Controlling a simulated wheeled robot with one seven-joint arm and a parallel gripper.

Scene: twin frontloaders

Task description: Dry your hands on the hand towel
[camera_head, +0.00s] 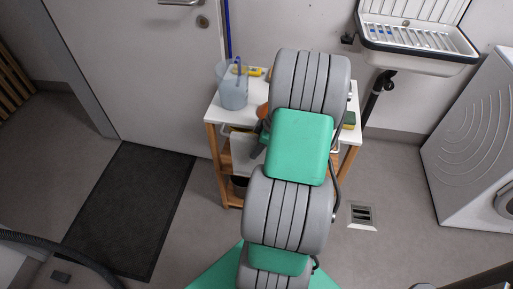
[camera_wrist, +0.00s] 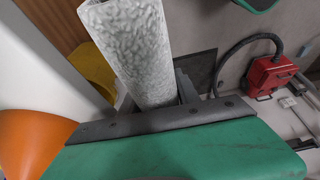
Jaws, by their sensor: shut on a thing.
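A pale grey-white, mottled cloth-like piece, apparently the hand towel (camera_wrist: 135,45), fills the upper middle of the wrist view. It stretches away from my gripper (camera_wrist: 155,100) like a rounded roll. My gripper is shut on it, with dark fingers at either side of its near end. In the head view my own arm hides the gripper and most of the towel. A pale shape (camera_head: 243,155) shows below the table's edge there; I cannot tell if it is the towel.
A white-topped wooden table (camera_head: 214,112) bears a blue-grey bucket (camera_head: 233,92) and a sponge (camera_head: 349,120). A sink (camera_head: 415,50) hangs behind at right, beside a washing machine (camera_head: 475,150). A dark mat (camera_head: 130,210) lies at left. A red vacuum cleaner (camera_wrist: 269,76) stands beyond.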

